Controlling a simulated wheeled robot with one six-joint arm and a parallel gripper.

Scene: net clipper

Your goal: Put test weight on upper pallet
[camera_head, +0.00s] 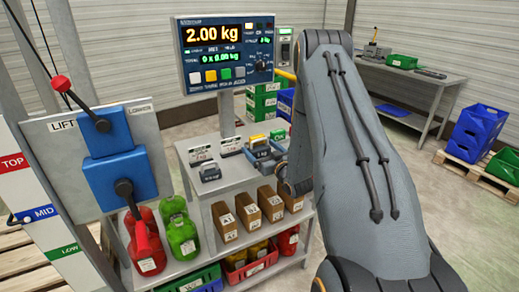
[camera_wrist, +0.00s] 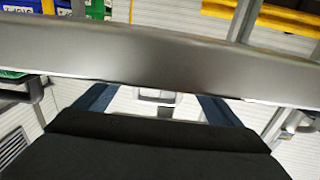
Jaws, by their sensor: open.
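I cannot tell which is the test weight. A wooden pallet (camera_head: 22,243) shows partly at the far left, behind the lift panel; I cannot tell whether it is the upper one. In the wrist view my gripper (camera_wrist: 155,102) is open, with a dark blue finger on each side and nothing visible held between them. In the head view my arm hides the gripper.
A display (camera_head: 228,55) reading 2.00 kg stands over the cart (camera_head: 240,182). Jerrycans and brown boxes fill the lower shelf. A bench (camera_head: 425,78) and blue crates (camera_head: 475,133) are at right.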

